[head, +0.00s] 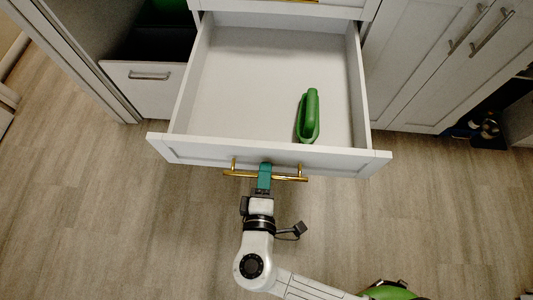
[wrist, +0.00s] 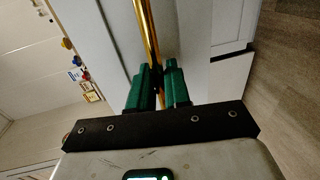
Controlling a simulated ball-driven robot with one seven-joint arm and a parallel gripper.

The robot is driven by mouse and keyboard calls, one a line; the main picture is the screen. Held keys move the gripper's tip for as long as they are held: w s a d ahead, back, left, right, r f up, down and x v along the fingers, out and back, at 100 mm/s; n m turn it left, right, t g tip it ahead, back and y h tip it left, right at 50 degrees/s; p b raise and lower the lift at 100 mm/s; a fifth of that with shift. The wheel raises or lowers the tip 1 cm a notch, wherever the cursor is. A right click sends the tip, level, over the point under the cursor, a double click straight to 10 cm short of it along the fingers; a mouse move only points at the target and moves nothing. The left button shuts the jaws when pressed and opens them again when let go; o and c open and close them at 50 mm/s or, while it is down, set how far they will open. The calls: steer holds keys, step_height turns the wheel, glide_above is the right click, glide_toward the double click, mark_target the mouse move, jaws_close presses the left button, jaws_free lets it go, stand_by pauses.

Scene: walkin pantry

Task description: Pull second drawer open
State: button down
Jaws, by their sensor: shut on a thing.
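The white drawer (head: 270,158) is pulled far out of its cabinet in the head view, and its inside shows. A gold bar handle (head: 290,178) runs across its front. My gripper (head: 265,170) is at the middle of that handle, its green fingers shut on the bar. In the wrist view my gripper (wrist: 157,85) has the gold handle (wrist: 148,35) running between its two green fingers. A green object (head: 309,117) with a handle-like top lies inside the drawer, right of the middle.
Another drawer front with a gold handle (head: 300,1) is just above the open one. A white bin-like front (head: 147,80) stands at left, and cabinet doors (head: 430,50) at right. The wood floor (head: 130,220) around my arm is clear.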

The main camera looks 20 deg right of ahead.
steer(key=shift+f+v, duration=0.25)
steer(key=shift+v, duration=0.9)
steer(key=c, duration=1.3)
jaws_free()
steer(key=v, duration=1.1)
steer(key=shift+p, duration=0.4)
steer(key=shift+w, duration=0.1)
